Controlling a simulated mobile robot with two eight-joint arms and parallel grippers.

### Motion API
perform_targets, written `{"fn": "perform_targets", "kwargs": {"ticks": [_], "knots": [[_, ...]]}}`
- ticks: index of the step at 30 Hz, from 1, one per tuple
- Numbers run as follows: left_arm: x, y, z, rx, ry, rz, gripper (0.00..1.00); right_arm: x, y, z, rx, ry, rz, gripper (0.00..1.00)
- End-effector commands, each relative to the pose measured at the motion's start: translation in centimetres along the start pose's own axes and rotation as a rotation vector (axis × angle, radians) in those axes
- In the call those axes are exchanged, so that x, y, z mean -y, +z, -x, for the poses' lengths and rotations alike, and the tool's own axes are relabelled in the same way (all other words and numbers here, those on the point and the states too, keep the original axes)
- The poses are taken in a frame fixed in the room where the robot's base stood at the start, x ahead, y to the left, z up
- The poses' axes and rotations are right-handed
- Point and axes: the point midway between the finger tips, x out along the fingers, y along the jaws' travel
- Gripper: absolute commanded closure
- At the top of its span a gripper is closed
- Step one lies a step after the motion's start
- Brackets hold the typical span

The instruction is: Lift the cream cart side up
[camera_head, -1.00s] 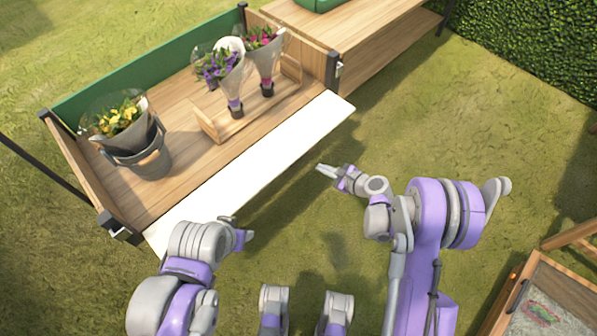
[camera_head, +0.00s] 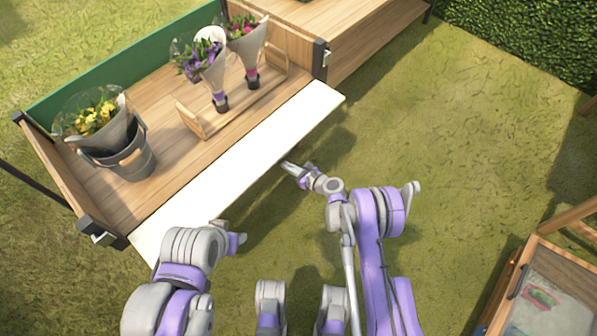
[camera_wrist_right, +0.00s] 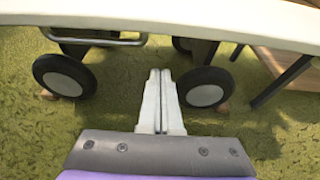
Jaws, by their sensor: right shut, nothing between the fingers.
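The cream cart side (camera_head: 240,164) hangs folded outward along the near long edge of the wooden cart (camera_head: 172,165). In the right wrist view its edge (camera_wrist_right: 160,14) crosses the top. My right gripper (camera_head: 287,166) is shut and empty, at or just below the panel's outer edge, right of its middle. In the right wrist view its fingers (camera_wrist_right: 160,76) are pressed together and point under the panel. My left gripper (camera_head: 222,226) is near the panel's outer edge toward its left end. Its fingers are mostly hidden by its own wrist.
The cart bed holds a grey bucket (camera_head: 129,158) of yellow flowers and a wooden rack (camera_head: 200,127) with wrapped bouquets. Cart wheels (camera_wrist_right: 65,76) stand on grass under the panel. A wooden crate (camera_head: 512,284) is at lower right.

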Motion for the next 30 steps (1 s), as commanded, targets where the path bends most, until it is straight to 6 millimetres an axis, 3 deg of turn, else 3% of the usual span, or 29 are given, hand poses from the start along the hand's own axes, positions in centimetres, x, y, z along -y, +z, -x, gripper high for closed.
{"fn": "perform_targets", "kwargs": {"ticks": [3,8,30], "knots": [[0.0,-0.1,0.4,-0.001,0.0,0.0,0.5,0.1,2.2,1.1,0.0,-0.002,0.0,1.0],[0.0,-0.2,0.5,-0.002,0.0,0.0,0.5,0.1,3.4,1.5,0.0,-0.001,0.001,1.0],[0.0,-0.3,0.8,-0.003,0.0,0.0,0.5,0.7,4.3,2.7,-0.047,-0.002,0.002,1.0]]}}
